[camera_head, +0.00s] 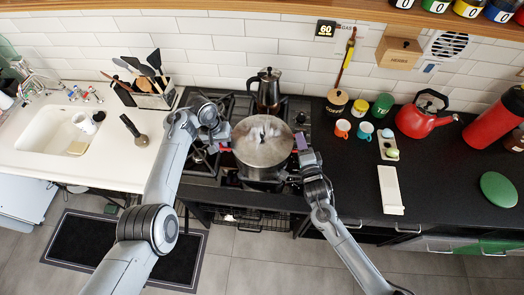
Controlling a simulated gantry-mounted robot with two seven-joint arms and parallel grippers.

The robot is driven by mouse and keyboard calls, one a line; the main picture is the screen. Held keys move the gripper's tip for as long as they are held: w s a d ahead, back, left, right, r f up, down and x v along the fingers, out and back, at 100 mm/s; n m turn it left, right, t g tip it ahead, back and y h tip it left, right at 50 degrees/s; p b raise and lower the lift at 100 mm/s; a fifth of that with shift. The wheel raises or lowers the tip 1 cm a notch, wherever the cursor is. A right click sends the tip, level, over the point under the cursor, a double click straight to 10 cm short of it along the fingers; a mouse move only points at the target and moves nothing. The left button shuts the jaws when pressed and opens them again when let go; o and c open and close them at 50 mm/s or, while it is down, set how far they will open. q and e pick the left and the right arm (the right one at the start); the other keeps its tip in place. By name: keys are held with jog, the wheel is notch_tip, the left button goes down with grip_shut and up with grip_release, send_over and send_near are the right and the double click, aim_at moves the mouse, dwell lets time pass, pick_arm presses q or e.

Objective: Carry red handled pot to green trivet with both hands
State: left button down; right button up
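A steel pot (262,160) with a lid stands on the gas hob. Its handles are mostly hidden by my grippers, so their colour is hard to make out. My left gripper (224,140) is at the pot's left side. My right gripper (298,152) is at the pot's right side. Whether either one is open or closed around a handle is too small to tell. The green trivet (498,189) lies flat on the dark counter at the far right, with nothing on it.
A moka pot (267,90) stands behind the pot. A red kettle (424,114), an orange cup (342,128), a blue cup (365,131) and a white slab (390,190) are on the right counter. A large red cylinder (492,122) stands behind the trivet. Front counter space between is mostly clear.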

grip_shut()
dwell(1.1)
pick_arm(q)
jog(key=shift+w+r, duration=0.1)
jog(key=shift+r, duration=0.15)
pick_arm(e)
jog(key=shift+w+r, duration=0.1)
jog(key=shift+r, duration=0.25)
pick_arm(q)
jog(key=shift+r, duration=0.1)
